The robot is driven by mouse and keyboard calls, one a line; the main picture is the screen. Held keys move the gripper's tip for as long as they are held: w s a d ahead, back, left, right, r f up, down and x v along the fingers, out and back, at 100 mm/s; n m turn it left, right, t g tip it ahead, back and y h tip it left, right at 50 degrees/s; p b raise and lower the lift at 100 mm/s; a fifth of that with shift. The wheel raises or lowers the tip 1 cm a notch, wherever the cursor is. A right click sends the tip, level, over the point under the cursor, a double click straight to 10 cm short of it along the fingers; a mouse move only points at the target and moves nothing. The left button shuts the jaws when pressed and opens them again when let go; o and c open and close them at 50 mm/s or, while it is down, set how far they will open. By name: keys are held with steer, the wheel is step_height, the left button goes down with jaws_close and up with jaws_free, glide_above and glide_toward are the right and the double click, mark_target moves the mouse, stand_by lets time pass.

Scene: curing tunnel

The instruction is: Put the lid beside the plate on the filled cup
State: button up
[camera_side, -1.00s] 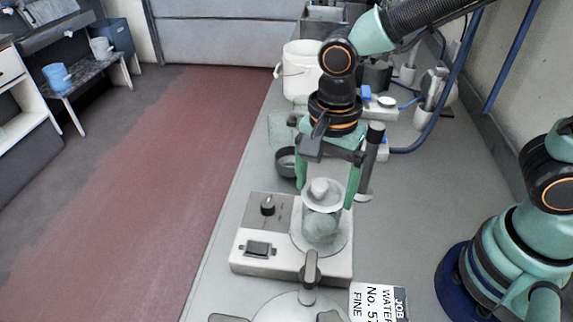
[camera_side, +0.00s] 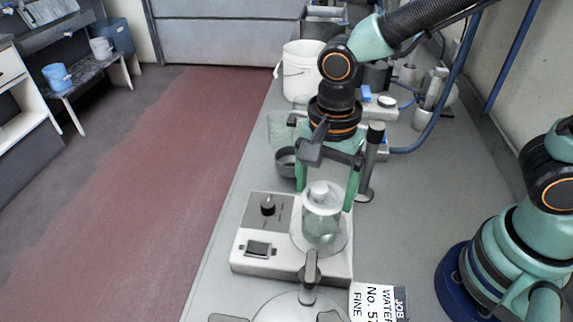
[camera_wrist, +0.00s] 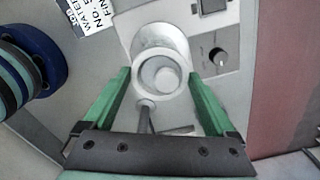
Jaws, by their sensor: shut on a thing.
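The filled cup (camera_side: 322,223) is a clear jar with greyish contents, upright on the round pale plate (camera_side: 343,243) of a white bench device. The lid (camera_side: 320,190), pale with a round knob, is at the cup's mouth, level by its look. It also shows in the wrist view as a pale ring with a knob (camera_wrist: 166,76), hiding most of the cup. My gripper (camera_side: 324,197) points down, its green fingers on either side of the lid, shut on it. Whether the lid's underside touches the rim all round cannot be told.
The white device (camera_side: 254,262) carries a dark knob and a switch. A clamp-like handle and round metal part (camera_side: 290,306) stand in front of it, beside a job card (camera_side: 378,302). A dark dish (camera_side: 287,162) and white bucket (camera_side: 300,72) stand behind.

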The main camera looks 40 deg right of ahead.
stand_by(0.3)
steer(key=o, duration=1)
steer(key=shift+r, duration=3.5)
steer(key=d+r+n+t, duration=0.1)
steer(key=d+n+t, duration=0.1)
steer(key=d+n, duration=0.2)
steer(key=w+d+r+n+t, duration=0.1)
steer(key=d+r+n, duration=0.1)
steer(key=d+n, duration=0.3)
steer(key=d+r+n+t, duration=0.1)
steer(key=d+n, duration=0.3)
steer(key=d, duration=0.4)
steer(key=shift+w+r+n+t, duration=0.25)
steer(key=shift+w+n+t, duration=0.1)
steer(key=shift+t, duration=0.45)
